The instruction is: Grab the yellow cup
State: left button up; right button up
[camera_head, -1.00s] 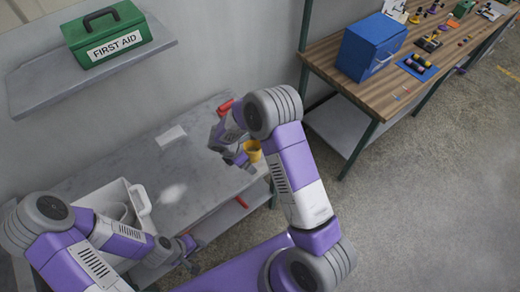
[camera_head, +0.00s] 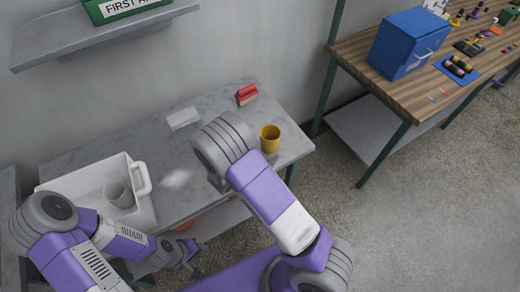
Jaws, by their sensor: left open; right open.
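The yellow cup (camera_head: 270,139) stands upright near the right end of the grey marble-like table, with its open top showing. The elbow of my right arm is just left of it in the picture. My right gripper (camera_head: 217,183) is mostly hidden behind that arm; only a small grey part shows, left of the cup and apart from it. My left gripper (camera_head: 188,258) is low in the picture, in front of the table's front edge, open and far from the cup.
A white bin (camera_head: 140,208) with a grey cup-like thing (camera_head: 120,194) inside stands at the table's left. A red object (camera_head: 246,95) and a white block (camera_head: 183,119) lie farther back. A wooden workbench (camera_head: 385,88) with a blue box (camera_head: 407,43) stands right.

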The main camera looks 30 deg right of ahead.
aim_at(274, 138)
jog(key=shift+w, duration=0.15)
jog(key=shift+w+d+r+m+h+b, duration=0.1)
jog(key=shift+m+h+b, duration=0.2)
jog(key=shift+t, duration=0.3)
jog(key=x, duration=0.5)
jog(key=w+r+b+x, duration=0.1)
jog(key=x, duration=0.1)
jog(key=shift+d+f, duration=0.1)
pick_arm(q)
notch_tip(274, 138, down, 2)
jog(key=shift+a+f, duration=0.1)
jog(key=shift+f, duration=0.05)
pick_arm(e)
jog(key=c, duration=1.1)
